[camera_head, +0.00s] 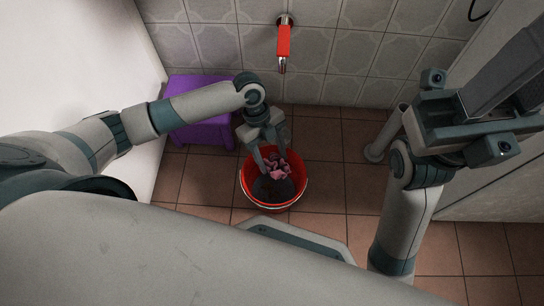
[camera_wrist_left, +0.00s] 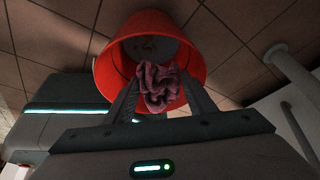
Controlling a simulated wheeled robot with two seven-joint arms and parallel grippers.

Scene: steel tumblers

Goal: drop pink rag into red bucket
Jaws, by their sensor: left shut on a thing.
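The red bucket (camera_head: 301,192) stands on the tiled floor below the wall tap, open side up. My left gripper (camera_head: 272,160) reaches down over the bucket and is shut on the crumpled pink rag (camera_head: 277,169). In the head view the rag shows against the bucket's dark inside; how far it is above or below the rim I cannot tell. In the left wrist view the rag (camera_wrist_left: 157,86) is pinched between the two fingers, with the red bucket (camera_wrist_left: 122,36) beyond it. The bucket's inside looks greyish; its contents are unclear. My right gripper's fingers do not show.
A purple stool (camera_head: 205,133) stands left of the bucket, close behind my left arm. A red-handled tap (camera_head: 283,42) sticks out of the tiled wall. A pale pipe (camera_head: 376,152) stands at right. Brown floor tiles (camera_head: 335,185) right of the bucket are clear.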

